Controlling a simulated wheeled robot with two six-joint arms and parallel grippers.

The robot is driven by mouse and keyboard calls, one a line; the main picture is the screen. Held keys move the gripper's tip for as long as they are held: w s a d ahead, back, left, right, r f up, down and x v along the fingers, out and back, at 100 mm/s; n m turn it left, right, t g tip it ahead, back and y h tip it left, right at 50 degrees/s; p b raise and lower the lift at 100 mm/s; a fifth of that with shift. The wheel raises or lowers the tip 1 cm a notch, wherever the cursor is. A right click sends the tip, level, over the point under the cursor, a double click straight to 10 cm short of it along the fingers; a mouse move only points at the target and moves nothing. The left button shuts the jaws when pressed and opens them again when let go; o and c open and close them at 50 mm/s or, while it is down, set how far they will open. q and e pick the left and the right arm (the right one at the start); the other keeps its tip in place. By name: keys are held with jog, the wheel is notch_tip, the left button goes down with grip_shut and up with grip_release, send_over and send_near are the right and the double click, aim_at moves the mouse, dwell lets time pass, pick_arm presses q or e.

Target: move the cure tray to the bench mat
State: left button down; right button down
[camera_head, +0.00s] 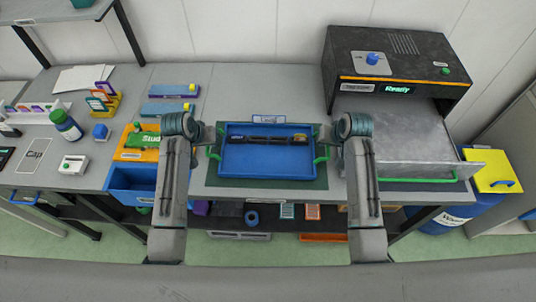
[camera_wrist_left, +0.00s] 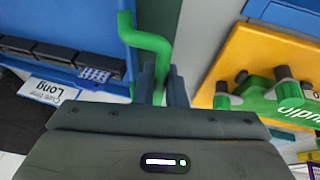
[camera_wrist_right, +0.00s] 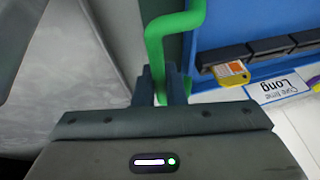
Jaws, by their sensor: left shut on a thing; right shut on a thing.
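The blue cure tray (camera_head: 267,160) has a green handle on each side and a dark slotted strip inside with a yellow item at its right end. It is over the dark green bench mat (camera_head: 318,184); I cannot tell whether it rests on it or is held just above. My left gripper (camera_wrist_left: 160,85) is shut on the left green handle (camera_wrist_left: 148,42). My right gripper (camera_wrist_right: 162,85) is shut on the right green handle (camera_wrist_right: 172,25). A label reading "Cure time Long" (camera_wrist_left: 48,88) is at the tray's far side.
A black machine (camera_head: 398,65) reading "Ready" stands at the right, its grey drawer (camera_head: 400,135) pulled out beside my right arm. An orange stand (camera_head: 135,152) and blue bin (camera_head: 130,180) are left of my left arm. Bottles and small items fill the far left.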

pick_arm(q)
jog(key=shift+f, duration=0.35)
pick_arm(e)
jog(key=shift+f, duration=0.35)
pick_arm(q)
jog(key=c, duration=1.5)
grip_release()
jog(key=shift+r, duration=0.15)
pick_arm(e)
jog(key=c, duration=1.5)
grip_release()
jog(key=shift+r, duration=0.2)
jog(key=shift+r, duration=0.1)
pick_arm(q)
jog(key=v, duration=1.2)
pick_arm(e)
jog(key=v, duration=1.1)
jog(key=shift+s+r, duration=0.25)
jog(key=shift+r, duration=0.05)
pick_arm(q)
jog(key=shift+s, duration=0.1)
